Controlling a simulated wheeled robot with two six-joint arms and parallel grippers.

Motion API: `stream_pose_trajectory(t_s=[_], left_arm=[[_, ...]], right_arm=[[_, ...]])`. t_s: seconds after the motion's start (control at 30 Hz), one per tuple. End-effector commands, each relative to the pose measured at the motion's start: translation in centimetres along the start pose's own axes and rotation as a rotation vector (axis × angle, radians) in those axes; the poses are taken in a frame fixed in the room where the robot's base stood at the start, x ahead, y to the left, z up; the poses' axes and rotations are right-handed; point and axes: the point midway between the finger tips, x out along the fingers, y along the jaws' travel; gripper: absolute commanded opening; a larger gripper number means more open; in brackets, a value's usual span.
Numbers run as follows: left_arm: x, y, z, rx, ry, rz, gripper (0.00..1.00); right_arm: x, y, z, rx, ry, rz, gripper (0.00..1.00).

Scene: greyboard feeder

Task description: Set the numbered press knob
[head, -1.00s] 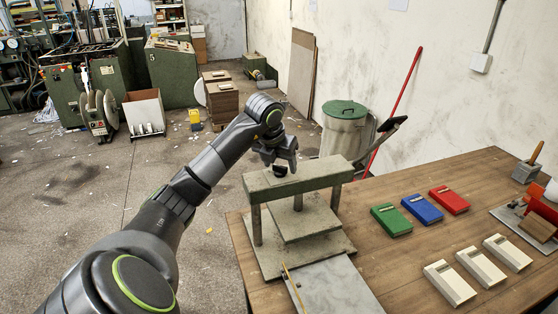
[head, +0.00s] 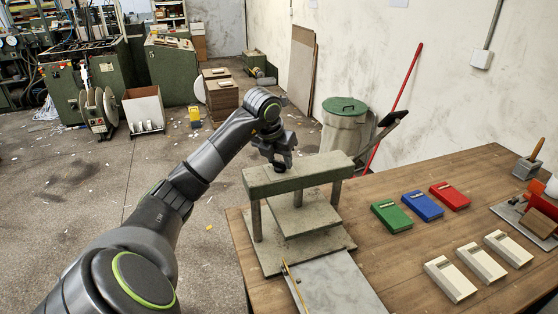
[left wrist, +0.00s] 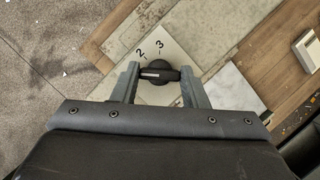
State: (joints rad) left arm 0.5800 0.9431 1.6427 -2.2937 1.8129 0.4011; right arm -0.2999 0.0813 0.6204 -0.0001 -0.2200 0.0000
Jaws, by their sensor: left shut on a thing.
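The press (head: 300,172) is a grey-green metal frame on posts, standing at the left end of the table. In the left wrist view its knob (left wrist: 157,74) is black, with a bar grip and a white line along it, on a pale plate (left wrist: 178,58) marked 2 and 3. Any other numbers are hidden. My left gripper (head: 279,166) is at the top of the press. In the left wrist view its two fingers (left wrist: 158,86) are shut on the ends of the knob's bar. I cannot tell which number the knob points to. My right gripper is not in view.
Green (head: 391,216), blue (head: 423,207) and red (head: 450,196) boxes lie on the wooden table (head: 375,262), with white boxes (head: 450,279) nearer. A grey sheet (head: 340,284) lies before the press. A bin (head: 343,128) stands behind the table.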

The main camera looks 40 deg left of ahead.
Motion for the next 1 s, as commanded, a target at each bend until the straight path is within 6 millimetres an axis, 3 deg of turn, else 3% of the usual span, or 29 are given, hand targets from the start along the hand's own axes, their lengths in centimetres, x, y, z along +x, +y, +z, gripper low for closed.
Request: stream_pose_trajectory(t_s=[0.5, 1.0], left_arm=[[0.2, 0.3, 0.0, 0.390, -0.004, -0.161, 0.17], [0.0, 0.5, 0.3, 0.829, -0.003, -0.345, 0.17]], right_arm=[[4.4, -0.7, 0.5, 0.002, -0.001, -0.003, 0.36], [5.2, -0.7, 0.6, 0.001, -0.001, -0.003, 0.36]])
